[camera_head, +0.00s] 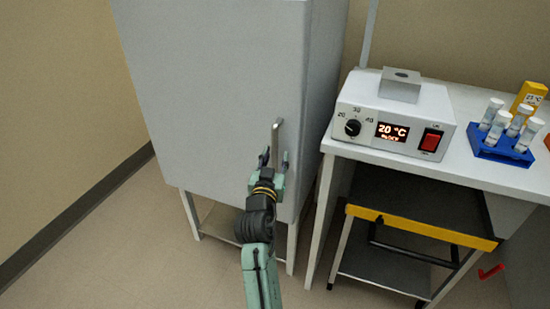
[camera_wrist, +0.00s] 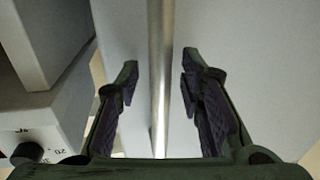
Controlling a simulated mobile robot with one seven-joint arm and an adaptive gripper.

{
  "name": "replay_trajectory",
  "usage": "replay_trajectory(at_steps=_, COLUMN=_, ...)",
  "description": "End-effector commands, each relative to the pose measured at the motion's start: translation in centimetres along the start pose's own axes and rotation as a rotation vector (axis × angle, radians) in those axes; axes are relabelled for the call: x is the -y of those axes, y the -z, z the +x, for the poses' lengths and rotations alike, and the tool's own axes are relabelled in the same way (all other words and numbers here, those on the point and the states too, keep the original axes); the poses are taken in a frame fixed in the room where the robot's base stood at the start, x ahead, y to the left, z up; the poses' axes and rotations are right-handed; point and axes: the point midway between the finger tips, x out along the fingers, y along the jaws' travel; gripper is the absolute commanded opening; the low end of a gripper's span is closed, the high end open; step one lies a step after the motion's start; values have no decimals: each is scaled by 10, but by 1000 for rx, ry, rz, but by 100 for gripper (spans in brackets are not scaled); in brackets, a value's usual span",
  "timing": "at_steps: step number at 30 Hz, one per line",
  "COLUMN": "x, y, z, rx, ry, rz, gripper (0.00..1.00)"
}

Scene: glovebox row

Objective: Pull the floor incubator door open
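The floor incubator (camera_head: 215,85) is a tall light-grey cabinet on legs in the head view, and its door looks shut. A vertical metal bar handle (camera_head: 276,140) is near the door's right edge. My gripper (camera_head: 271,161) is at the handle's lower part, with its fingers pointing at the door. In the wrist view the handle (camera_wrist: 160,75) runs upright between the two open fingers (camera_wrist: 160,82). Gaps show on both sides of the bar, and neither finger appears to touch it. The handle's lower end is hidden by my gripper in the head view.
A white bench (camera_head: 465,158) stands close on the right. It holds a heater box (camera_head: 392,118) reading 20 °C and a blue rack (camera_head: 505,147) of tubes. A dark cart with a yellow edge (camera_head: 420,228) is under the bench. Floor left of the incubator is clear.

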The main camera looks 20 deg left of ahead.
Motion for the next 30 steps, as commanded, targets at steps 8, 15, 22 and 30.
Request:
replay_trajectory(at_steps=8, x=0, y=0, z=0, rx=0, ry=0, rz=0, gripper=25)
replay_trajectory(at_steps=15, x=0, y=0, z=0, rx=0, ry=0, rz=0, gripper=9)
replay_trajectory(at_steps=22, x=0, y=0, z=0, rx=0, ry=0, rz=0, gripper=0)
replay_trajectory(at_steps=30, x=0, y=0, z=0, rx=0, ry=0, rz=0, gripper=0)
